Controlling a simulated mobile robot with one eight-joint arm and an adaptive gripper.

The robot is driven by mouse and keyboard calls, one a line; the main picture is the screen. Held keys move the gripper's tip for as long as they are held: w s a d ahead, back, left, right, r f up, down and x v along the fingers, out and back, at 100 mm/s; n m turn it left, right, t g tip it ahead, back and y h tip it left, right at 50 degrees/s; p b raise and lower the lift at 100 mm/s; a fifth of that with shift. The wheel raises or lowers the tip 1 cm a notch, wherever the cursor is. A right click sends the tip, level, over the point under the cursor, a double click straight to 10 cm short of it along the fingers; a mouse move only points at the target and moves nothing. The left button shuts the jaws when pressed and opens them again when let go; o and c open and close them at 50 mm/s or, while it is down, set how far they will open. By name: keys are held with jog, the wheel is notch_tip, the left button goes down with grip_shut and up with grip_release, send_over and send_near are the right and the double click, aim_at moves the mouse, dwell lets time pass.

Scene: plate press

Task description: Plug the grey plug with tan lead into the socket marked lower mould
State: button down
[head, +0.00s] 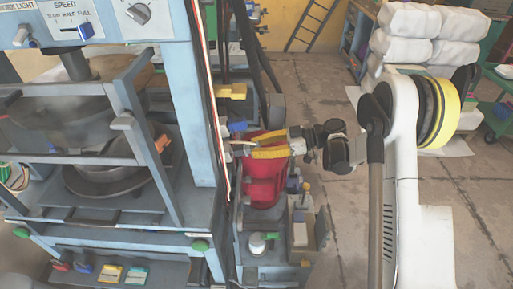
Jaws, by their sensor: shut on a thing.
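My gripper (245,147), with yellow-orange fingers, reaches left from the arm to the side of the blue press frame. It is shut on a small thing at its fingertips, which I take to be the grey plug. The plug is mostly hidden by the fingers and too small to make out clearly. A short pale tan strip, perhaps its lead, shows beside the upper finger. The socket marked lower mould cannot be picked out, as no such label is readable here. I cannot tell whether the plug touches anything.
The blue press (205,110) stands close on the left, with its guard bars and switch panel. Small fittings sit on a blue-grey bench (285,245) below. White sacks (405,35) are stacked behind. Open floor lies right.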

aim_at(245, 149)
jog(key=shift+b+x, duration=0.6)
jog(key=shift+x, duration=1.35)
jog(key=c, duration=1.2)
grip_release()
